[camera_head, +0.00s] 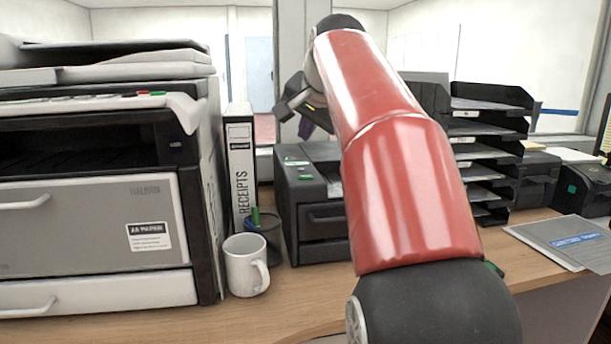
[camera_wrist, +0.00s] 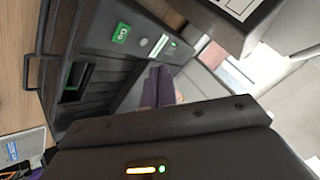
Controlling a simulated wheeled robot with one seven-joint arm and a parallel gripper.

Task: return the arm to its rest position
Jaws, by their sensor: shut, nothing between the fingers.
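My red arm (camera_head: 400,180) rises through the middle of the head view and reaches toward the back. My gripper (camera_head: 306,128) is partly hidden behind the arm, in the air above the small black printer (camera_head: 312,215). In the wrist view the purple fingers of my gripper (camera_wrist: 158,86) show past its dark body. The fingers are shut and hold nothing. The black printer (camera_wrist: 92,85) with green buttons lies below them in the wrist view.
A large grey-and-black printer (camera_head: 90,225) fills the left. A white mug (camera_head: 246,268), a pen holder (camera_head: 268,235) and a RECEIPTS binder (camera_head: 241,170) stand beside it. Black letter trays (camera_head: 480,150) stand behind the arm at right. A folder (camera_head: 560,240) lies on the right counter.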

